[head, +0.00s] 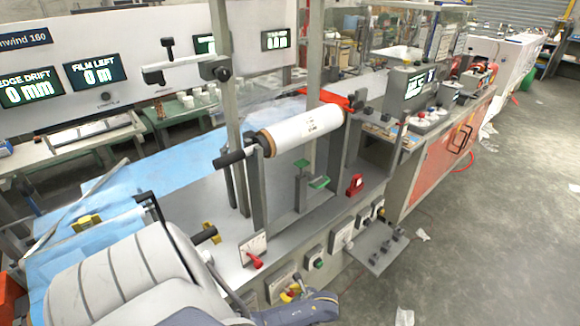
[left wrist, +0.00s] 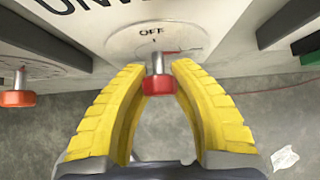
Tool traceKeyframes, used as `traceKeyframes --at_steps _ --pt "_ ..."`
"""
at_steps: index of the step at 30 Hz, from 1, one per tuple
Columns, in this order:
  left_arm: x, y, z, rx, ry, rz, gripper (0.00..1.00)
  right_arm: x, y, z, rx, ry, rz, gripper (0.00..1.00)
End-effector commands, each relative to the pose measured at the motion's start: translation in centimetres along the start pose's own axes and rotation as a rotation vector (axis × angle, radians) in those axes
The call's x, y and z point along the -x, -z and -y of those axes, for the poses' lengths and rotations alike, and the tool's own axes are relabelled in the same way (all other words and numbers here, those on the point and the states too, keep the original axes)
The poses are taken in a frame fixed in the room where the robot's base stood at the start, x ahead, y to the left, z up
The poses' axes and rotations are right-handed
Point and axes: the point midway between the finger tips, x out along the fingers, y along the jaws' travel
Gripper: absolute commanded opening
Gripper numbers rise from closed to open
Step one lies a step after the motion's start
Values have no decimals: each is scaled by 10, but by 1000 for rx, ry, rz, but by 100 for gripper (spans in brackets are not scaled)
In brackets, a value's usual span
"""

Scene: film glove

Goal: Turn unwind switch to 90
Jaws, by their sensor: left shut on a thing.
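The unwind switch (left wrist: 159,85) shows in the left wrist view as a red knob on a metal stem, in front of a round dial plate (left wrist: 125,42) marked OFF. Part of a dark label starting with "UNW" shows above it. My left gripper (left wrist: 158,100) has yellow ridged fingers on both sides of the red knob and is shut on it. In the head view my left gripper (head: 291,294) is low on the front of the machine, against a small panel, and mostly hides the switch. My right gripper is in neither view.
Another red knob (left wrist: 17,98) is at the left in the left wrist view. Open floor lies right.

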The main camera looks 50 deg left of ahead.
Motion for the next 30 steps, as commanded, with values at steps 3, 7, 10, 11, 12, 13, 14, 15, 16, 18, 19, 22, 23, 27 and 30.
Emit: traceKeyframes --at_steps 3,7,10,11,12,13,14,15,16,18,19,22,23,27,30 --pt "5 10 1 -4 3 -20 0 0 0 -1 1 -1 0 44" --pt "5 10 1 -4 3 -20 0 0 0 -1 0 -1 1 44" --pt "5 10 1 -4 3 -20 0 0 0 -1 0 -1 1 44" --pt "5 10 1 -4 3 -20 0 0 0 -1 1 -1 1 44" --pt "5 10 1 -4 3 -20 29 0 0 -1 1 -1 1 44" --pt "5 10 1 -3 3 -20 32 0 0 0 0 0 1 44" --pt "5 9 0 -3 3 -19 36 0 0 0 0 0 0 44" --pt "4 8 0 -3 2 -17 40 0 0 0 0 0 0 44" --pt "4 8 0 -3 2 -15 44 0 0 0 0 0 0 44" --pt "3 6 0 -3 1 -13 52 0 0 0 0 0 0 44" --pt "3 6 0 -3 1 -12 55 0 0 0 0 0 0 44" --pt "2 5 0 -3 0 -9 55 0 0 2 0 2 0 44" --pt "2 5 0 -3 0 -9 55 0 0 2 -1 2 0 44" --pt "3 4 0 -3 -1 -7 55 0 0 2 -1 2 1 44" --pt "8 5 0 -3 0 -8 55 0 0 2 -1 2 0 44"
